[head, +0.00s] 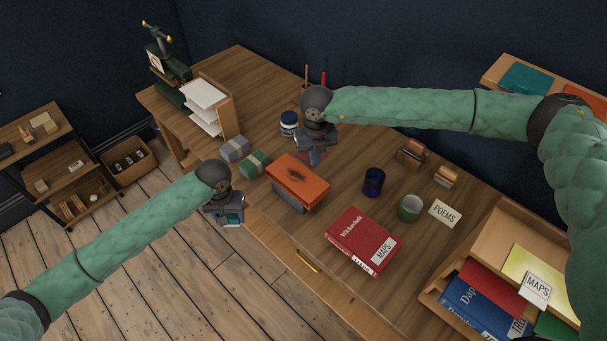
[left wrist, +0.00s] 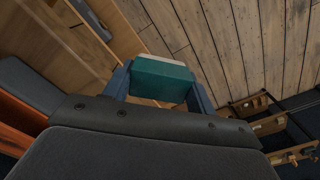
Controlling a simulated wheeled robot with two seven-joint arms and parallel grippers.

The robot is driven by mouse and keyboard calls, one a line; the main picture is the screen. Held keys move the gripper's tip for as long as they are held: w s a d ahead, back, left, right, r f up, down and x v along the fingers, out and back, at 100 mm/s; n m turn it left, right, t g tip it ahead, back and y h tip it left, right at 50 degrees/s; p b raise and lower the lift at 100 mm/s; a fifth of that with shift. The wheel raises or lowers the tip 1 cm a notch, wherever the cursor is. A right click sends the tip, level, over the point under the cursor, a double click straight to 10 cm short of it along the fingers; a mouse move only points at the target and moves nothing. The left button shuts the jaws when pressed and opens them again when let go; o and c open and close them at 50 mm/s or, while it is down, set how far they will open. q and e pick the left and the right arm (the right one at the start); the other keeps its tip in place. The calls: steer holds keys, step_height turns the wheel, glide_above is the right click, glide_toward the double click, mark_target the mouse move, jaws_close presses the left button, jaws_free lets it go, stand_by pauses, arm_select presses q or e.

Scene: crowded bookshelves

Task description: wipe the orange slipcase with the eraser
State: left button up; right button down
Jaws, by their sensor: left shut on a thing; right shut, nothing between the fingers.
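The orange slipcase (head: 308,185) lies flat on the table with a dark smudge (head: 294,174) on its top. A grey block or book shows under it. My left gripper (head: 230,217) is shut on the eraser (left wrist: 163,80), teal with a pale edge, off the table's front edge, left of and apart from the slipcase. An orange piece, likely the slipcase, shows at the left of the left wrist view (left wrist: 18,118). My right gripper (head: 316,155) is shut and empty above the table, just behind the slipcase.
A red book (head: 362,240), a blue cup (head: 374,182), a green mug (head: 410,207) and a POEMS card (head: 445,214) stand or lie to the right. Wrapped bundles (head: 255,163) and a white-lidded jar (head: 289,122) are near the slipcase. Table is clear between slipcase and red book.

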mark_target(315, 176)
arm_select(q)
steer(key=shift+d+f, duration=0.1)
arm_select(e)
steer(key=shift+d+f, duration=0.15)
steer(key=shift+f, duration=2.15)
arm_select(q)
steer(key=shift+f+b, duration=0.65)
steer(key=shift+b, duration=0.1)
arm_select(e)
steer(key=shift+f, duration=0.65)
steer(key=shift+r, duration=0.25)
arm_select(q)
steer(key=shift+f, duration=0.15)
arm_select(e)
steer(key=shift+r, duration=2.8)
